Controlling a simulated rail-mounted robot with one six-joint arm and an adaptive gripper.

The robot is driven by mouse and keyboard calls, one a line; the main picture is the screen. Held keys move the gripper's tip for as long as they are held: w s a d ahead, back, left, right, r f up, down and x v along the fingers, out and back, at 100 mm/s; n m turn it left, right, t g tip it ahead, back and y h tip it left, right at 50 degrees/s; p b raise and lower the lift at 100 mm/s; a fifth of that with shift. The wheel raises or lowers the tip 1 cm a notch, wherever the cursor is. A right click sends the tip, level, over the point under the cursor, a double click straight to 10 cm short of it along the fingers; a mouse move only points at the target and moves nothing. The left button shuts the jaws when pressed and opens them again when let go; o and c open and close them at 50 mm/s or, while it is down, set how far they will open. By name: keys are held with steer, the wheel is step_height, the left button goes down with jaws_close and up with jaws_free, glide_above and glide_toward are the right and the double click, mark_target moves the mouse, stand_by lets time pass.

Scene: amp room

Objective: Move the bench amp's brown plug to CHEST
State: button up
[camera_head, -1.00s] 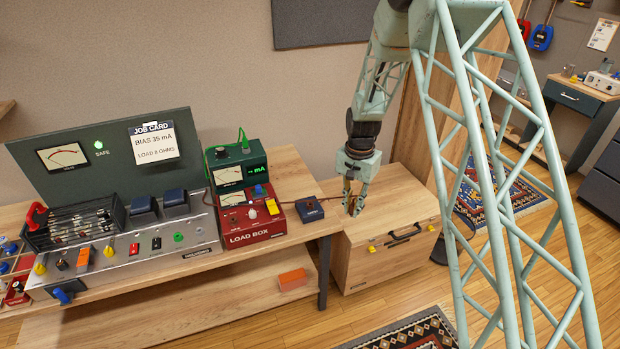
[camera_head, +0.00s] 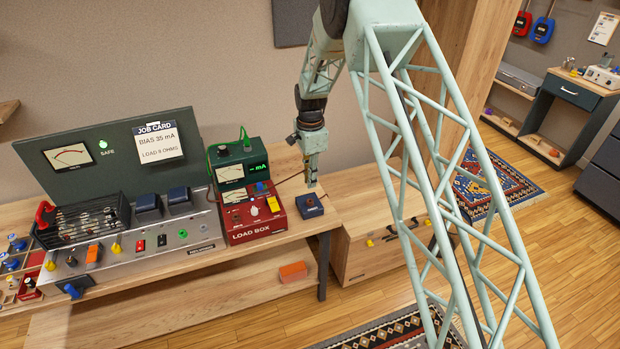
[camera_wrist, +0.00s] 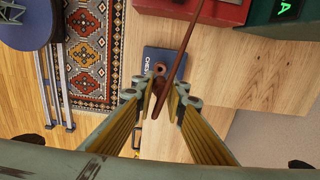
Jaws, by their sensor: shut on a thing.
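My gripper (camera_head: 311,183) is over the right end of the bench, close above the small dark blue box (camera_head: 309,208). In the wrist view my gripper (camera_wrist: 165,100) is shut on the brown plug (camera_wrist: 159,76), whose brown cable (camera_wrist: 190,42) runs up toward the red unit. The blue box (camera_wrist: 152,62) lies beyond the plug there, with a partly covered label starting "CHE". The plug looks apart from the box, but its exact height is unclear. The bench amp (camera_head: 130,262) stands at the left with its switches and knobs.
The red LOAD BOX (camera_head: 256,228) and green mA meter (camera_head: 236,163) stand just left of the blue box. A wooden chest (camera_head: 355,262) stands on the floor right of the bench. An orange block (camera_head: 293,271) lies on the lower shelf.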

steer(key=shift+f, duration=0.2)
stand_by(0.5)
steer(key=shift+f+b, duration=0.65)
steer(key=shift+f, duration=1.6)
steer(key=shift+b, duration=0.35)
steer(key=shift+f+b, duration=0.95)
steer(key=shift+f, duration=0.8)
stand_by(2.8)
